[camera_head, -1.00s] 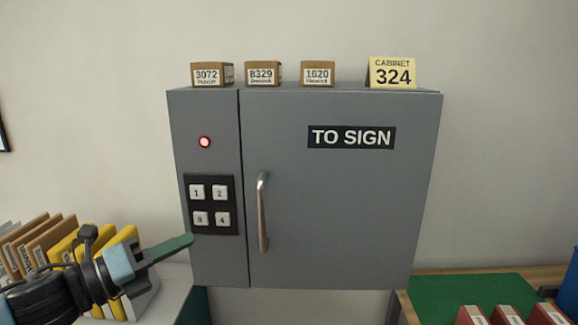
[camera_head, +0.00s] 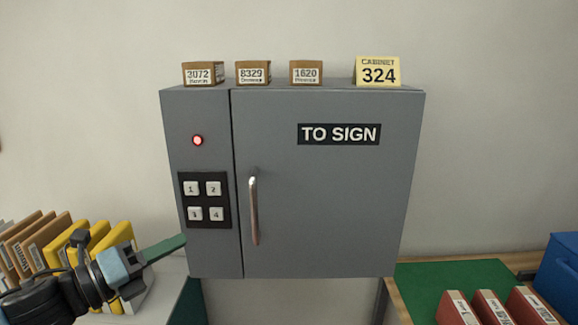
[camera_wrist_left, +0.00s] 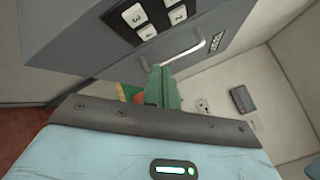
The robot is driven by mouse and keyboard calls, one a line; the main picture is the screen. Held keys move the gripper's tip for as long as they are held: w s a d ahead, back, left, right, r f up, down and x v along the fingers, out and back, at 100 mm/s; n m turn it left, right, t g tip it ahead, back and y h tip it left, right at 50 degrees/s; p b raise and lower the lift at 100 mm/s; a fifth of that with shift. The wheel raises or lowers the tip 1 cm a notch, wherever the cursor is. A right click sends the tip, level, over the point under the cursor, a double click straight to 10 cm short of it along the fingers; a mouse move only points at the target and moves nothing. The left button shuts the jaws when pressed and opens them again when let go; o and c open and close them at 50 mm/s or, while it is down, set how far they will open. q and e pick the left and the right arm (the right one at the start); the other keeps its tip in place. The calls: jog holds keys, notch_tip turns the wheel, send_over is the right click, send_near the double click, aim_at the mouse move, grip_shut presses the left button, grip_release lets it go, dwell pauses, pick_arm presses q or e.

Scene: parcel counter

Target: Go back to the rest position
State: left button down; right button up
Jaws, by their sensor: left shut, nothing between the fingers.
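My left gripper (camera_head: 183,243) is at the lower left of the head view, its green fingers shut and empty. It is below and left of the keypad (camera_head: 205,201), apart from it as far as I can see. In the left wrist view the green fingers (camera_wrist_left: 162,88) point toward the grey cabinet (camera_head: 330,210). The cabinet door is closed, with a vertical handle (camera_head: 253,208) and a "TO SIGN" label (camera_head: 339,134). A red light (camera_head: 198,140) glows above the keypad's buttons 1 to 4. My right gripper is not in view.
Three small boxes (camera_head: 253,73) and a yellow "CABINET 324" sign (camera_head: 378,72) stand on the cabinet. Brown and yellow folders (camera_head: 45,240) stand at the left. At the right are a green mat (camera_head: 425,285), red items (camera_head: 490,306) and a blue bin (camera_head: 560,270).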

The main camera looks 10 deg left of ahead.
pick_arm(q)
jog(key=s+a+f+n+g+y, duration=0.1)
jog(key=s+f+n+y, duration=0.25)
jog(key=f+n, duration=0.8)
jog(key=s+a+f+n+g+y, duration=0.1)
jog(key=s+f+n+y, duration=0.35)
jog(key=f, duration=1.25)
jog(key=s+d+f+n+g, duration=0.2)
jog(key=s+d+f+n, duration=0.4)
jog(key=s+f+n, duration=0.1)
jog(key=s+d+f+n+g+p, duration=0.1)
jog(key=s+d+f+n+g, duration=0.2)
jog(key=s+d+f+n, duration=0.3)
jog(key=s+f+n, duration=0.1)
jog(key=s+f, duration=0.3)
jog(key=s, duration=0.1)
jog(key=shift+s+n, duration=0.3)
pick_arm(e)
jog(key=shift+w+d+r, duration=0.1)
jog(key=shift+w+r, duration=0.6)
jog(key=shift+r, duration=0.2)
